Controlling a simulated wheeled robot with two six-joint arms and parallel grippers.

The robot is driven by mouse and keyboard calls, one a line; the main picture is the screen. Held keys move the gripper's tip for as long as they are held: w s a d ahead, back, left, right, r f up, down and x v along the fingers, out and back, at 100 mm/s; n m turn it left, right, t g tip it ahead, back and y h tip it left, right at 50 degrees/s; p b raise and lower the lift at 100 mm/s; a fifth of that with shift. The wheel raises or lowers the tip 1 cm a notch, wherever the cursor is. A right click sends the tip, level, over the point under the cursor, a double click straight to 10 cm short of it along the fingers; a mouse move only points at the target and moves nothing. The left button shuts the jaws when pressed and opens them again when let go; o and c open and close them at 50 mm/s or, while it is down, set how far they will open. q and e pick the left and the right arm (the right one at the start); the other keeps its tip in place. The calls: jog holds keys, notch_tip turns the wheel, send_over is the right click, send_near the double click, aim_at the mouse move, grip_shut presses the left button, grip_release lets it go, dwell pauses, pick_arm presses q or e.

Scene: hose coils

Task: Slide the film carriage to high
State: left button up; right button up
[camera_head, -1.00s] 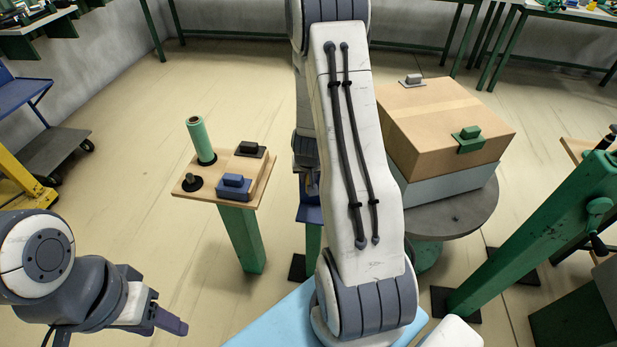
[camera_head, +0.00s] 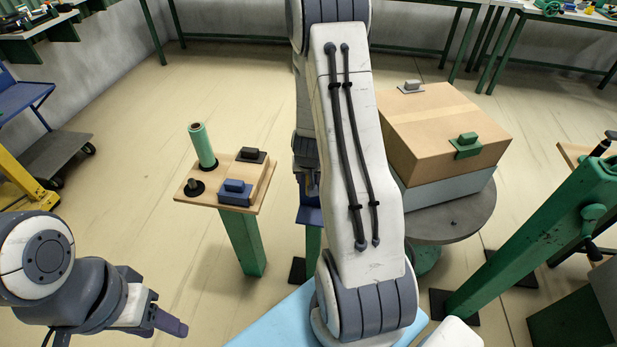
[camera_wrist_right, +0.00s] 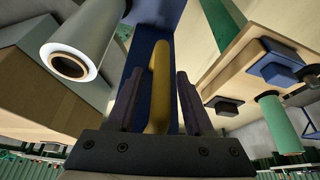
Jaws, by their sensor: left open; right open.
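In the right wrist view, my right gripper (camera_wrist_right: 158,82) is open, with one finger on each side of a yellow handle (camera_wrist_right: 160,65). I cannot tell whether either finger touches it. A dark blue panel (camera_wrist_right: 151,12) is behind the handle. A pale roll of film (camera_wrist_right: 92,32) with a brown core is to the left of it. My left gripper (camera_head: 170,322) is open and empty at the lower left, away from everything.
A small wooden stand (camera_head: 223,200) with a green roll (camera_head: 203,147) and a blue block is left of my arm. A cardboard box (camera_head: 440,120) sits on a grey block on a round turntable (camera_head: 450,222) at right. A slanted green post (camera_head: 530,240) stands further right.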

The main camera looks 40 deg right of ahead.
jog(key=p+v, duration=0.4)
jog(key=v, duration=0.6)
jog(key=shift+r, duration=0.2)
dwell(0.3)
jog(key=s+a+r+n+y, duration=0.15)
jog(key=a+r+n, duration=0.25)
jog(key=a, duration=0.8)
jog(key=s+a+r+n+y, duration=0.1)
jog(key=a+r+n+y, duration=0.25)
jog(key=a, duration=0.85)
jog(key=s+a+r+n+g, duration=0.1)
jog(key=s+a+r+n, duration=0.2)
jog(key=s, duration=0.5)
jog(key=s+a+r+n+g+h, duration=0.1)
jog(key=s+a+r+n, duration=0.3)
jog(key=s, duration=0.4)
jog(key=shift+s+a+g, duration=0.15)
jog(key=shift+a+g, duration=0.3)
jog(key=shift+g, duration=0.35)
